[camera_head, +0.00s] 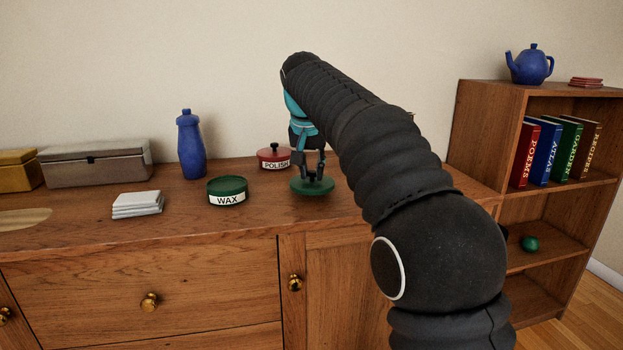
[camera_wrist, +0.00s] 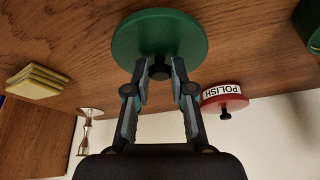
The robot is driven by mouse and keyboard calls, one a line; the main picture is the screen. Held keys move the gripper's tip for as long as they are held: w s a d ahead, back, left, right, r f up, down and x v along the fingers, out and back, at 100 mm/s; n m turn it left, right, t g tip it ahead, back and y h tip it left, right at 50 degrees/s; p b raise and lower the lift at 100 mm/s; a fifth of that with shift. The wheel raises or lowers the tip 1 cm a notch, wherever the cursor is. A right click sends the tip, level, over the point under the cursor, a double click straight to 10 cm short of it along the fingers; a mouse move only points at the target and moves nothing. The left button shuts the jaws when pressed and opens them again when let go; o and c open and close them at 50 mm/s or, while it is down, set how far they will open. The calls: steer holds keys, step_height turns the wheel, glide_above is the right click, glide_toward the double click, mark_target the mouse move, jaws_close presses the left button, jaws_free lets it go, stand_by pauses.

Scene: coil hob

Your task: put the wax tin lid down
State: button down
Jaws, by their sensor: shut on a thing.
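My gripper (camera_head: 314,166) is shut on the black knob of the round green wax tin lid (camera_head: 313,187). The lid is level, knob up, at or just above the sideboard top; I cannot tell whether it touches. In the wrist view the lid (camera_wrist: 160,32) spreads beyond the fingertips of my gripper (camera_wrist: 159,72), with the knob between them. The green wax tin (camera_head: 227,192), labelled WAX, stands to the left of the lid on the sideboard, without a knobbed lid on it. Its edge shows at the upper right of the wrist view (camera_wrist: 313,28).
The red polish tin (camera_head: 273,158) stands close behind the lid. A blue bottle (camera_head: 191,145), white stack (camera_head: 137,204) and grey box (camera_head: 98,163) are farther left on the sideboard (camera_head: 235,222). The wrist view shows a yellow stack (camera_wrist: 37,81) and an hourglass (camera_wrist: 88,130).

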steer(key=shift+f, duration=0.9)
steer(key=shift+f, duration=0.1)
steer(key=c, duration=1)
jaws_free()
steer(key=p+v, duration=0.1)
steer(key=v, duration=1.1)
steer(key=shift+d, duration=0.15)
